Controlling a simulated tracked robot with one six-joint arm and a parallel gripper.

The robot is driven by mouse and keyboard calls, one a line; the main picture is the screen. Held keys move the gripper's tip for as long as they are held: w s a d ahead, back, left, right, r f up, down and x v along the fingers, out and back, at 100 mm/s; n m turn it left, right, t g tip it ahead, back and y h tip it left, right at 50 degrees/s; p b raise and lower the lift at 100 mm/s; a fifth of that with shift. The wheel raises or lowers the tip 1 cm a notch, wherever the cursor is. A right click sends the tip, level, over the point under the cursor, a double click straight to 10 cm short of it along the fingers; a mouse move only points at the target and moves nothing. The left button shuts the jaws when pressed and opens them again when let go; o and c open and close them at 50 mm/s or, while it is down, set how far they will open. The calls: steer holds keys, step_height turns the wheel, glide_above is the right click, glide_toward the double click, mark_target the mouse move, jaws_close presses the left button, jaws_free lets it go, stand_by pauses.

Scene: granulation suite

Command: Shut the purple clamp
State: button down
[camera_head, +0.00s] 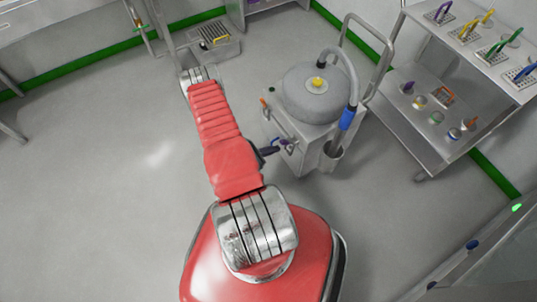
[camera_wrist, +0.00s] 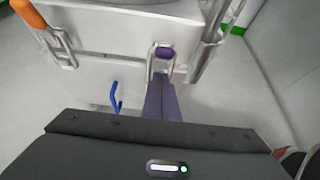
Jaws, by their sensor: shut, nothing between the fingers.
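The purple clamp (camera_wrist: 164,52) is on the side of the grey wheeled unit, straight ahead in the wrist view. Its purple part shows end-on inside a bright metal loop. I cannot tell how far its lever stands out. My gripper (camera_wrist: 160,80) is shut and empty, its dark fingers side by side just below the purple part. I cannot tell whether the tips touch it. In the head view my gripper (camera_head: 272,151) is at the unit's near side, by the clamp, and is partly hidden by my red arm.
An orange-handled clamp (camera_wrist: 30,14) sits on the same unit to the left. A blue lever (camera_wrist: 115,97) is lower down. A hose with a blue grip (camera_head: 346,118) runs down the unit's right side. A shelved trolley (camera_head: 440,150) stands right; floor on the left is clear.

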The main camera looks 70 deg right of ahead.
steer(key=shift+s+d+r, duration=0.35)
steer(key=shift+d+r, duration=0.05)
steer(key=shift+r, duration=0.25)
